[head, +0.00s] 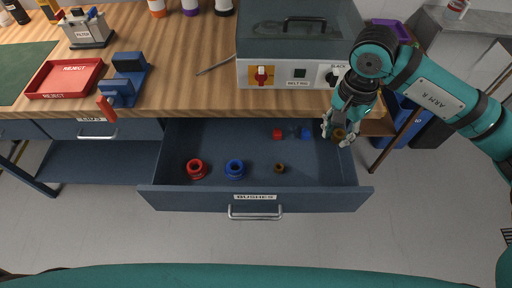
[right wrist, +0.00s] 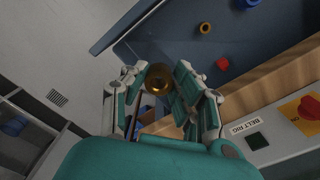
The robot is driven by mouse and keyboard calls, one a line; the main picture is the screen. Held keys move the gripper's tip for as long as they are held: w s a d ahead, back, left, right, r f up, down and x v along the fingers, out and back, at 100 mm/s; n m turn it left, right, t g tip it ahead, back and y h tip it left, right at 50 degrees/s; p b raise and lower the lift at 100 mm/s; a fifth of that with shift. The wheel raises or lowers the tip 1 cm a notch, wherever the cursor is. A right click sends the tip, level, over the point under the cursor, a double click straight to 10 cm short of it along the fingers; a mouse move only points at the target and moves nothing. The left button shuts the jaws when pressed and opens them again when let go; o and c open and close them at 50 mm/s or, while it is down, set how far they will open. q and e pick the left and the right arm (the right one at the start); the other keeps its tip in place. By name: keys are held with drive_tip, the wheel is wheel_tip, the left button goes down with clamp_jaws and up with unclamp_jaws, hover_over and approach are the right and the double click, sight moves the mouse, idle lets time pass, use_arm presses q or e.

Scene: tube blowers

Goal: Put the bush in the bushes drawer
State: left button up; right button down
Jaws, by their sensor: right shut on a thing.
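My right gripper (head: 337,132) is shut on a brown, brass-coloured bush (right wrist: 158,77). The bush sits between its two fingertips in the right wrist view, and a bit of it shows in the head view (head: 339,134). The bushes drawer (head: 255,202), dark blue with a "BUSHES" label, is pulled open below the bench top. In the head view the held bush appears at the drawer's back right corner, by its right side wall. In the wrist view it appears beside the drawer's edge. Its height above the drawer is hard to tell. My left gripper is not in view.
The drawer holds a red bush (head: 197,169), a blue bush (head: 234,168), a small brown one (head: 279,168), a small red one (head: 277,134) and a small blue one (head: 304,132). The grey belting machine (head: 290,75) stands on the bench behind. Blue bins (head: 405,115) stand right of the drawer.

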drive_tip(key=w+a+f+m+b, duration=0.1)
drive_tip(key=w+f+m, duration=0.2)
drive_tip(key=f+m, duration=0.5)
drive_tip(key=m+b, duration=0.2)
drive_tip(key=m, duration=1.2)
hover_over(307, 169)
wheel_tip(307, 169, down, 8)
wheel_tip(307, 169, down, 5)
drive_tip(key=shift+s+r+p, duration=0.1)
drive_tip(key=shift+p, duration=0.45)
wheel_tip(307, 169, down, 4)
drive_tip(key=shift+a, duration=0.1)
drive_tip(key=shift+f, duration=0.35)
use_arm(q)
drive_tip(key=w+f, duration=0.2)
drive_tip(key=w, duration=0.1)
